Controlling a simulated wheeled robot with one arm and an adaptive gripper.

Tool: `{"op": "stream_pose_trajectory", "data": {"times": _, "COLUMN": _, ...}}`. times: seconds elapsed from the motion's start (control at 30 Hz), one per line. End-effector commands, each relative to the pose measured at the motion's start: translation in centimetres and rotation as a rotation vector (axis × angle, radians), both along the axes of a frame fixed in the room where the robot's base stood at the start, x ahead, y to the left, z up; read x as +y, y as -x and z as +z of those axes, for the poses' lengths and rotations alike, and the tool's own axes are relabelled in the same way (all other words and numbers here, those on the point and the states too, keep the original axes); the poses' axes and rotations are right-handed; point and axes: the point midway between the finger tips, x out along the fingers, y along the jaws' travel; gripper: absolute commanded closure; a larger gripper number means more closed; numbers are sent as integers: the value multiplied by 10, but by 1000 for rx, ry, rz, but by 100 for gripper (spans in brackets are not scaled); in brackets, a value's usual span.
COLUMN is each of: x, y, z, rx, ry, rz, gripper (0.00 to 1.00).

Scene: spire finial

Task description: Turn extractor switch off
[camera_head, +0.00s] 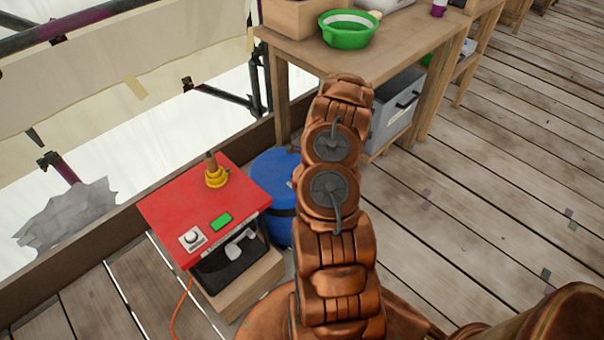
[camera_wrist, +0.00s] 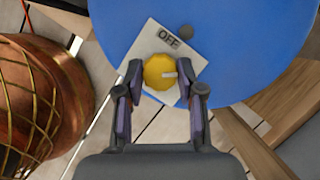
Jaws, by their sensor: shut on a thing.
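My gripper (camera_wrist: 167,80) is shut on the knob, one finger on each side. In the head view, the blue extractor (camera_head: 277,180) stands on the planks, partly hidden by my arm. The knob and my gripper are hidden there.
A red-topped unit (camera_head: 172,205) with a green button and an orange cable stands left of the extractor. A wooden workbench (camera_head: 300,52) with a green basin (camera_head: 348,38) stands behind. A grey box (camera_head: 395,112) is beneath it. Plank floor (camera_head: 500,190) at right is clear.

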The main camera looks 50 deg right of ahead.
Motion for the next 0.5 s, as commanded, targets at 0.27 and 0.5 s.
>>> {"op": "stream_pose_trajectory", "data": {"times": 0.27, "x": -2, "y": -1, "z": -2, "rx": 1, "ry": 2, "rz": 265, "gripper": 97}}
{"op": "stream_pose_trajectory", "data": {"times": 0.5, "x": -2, "y": -3, "z": -2, "rx": 0, "ry": 2, "rz": 493, "gripper": 97}}
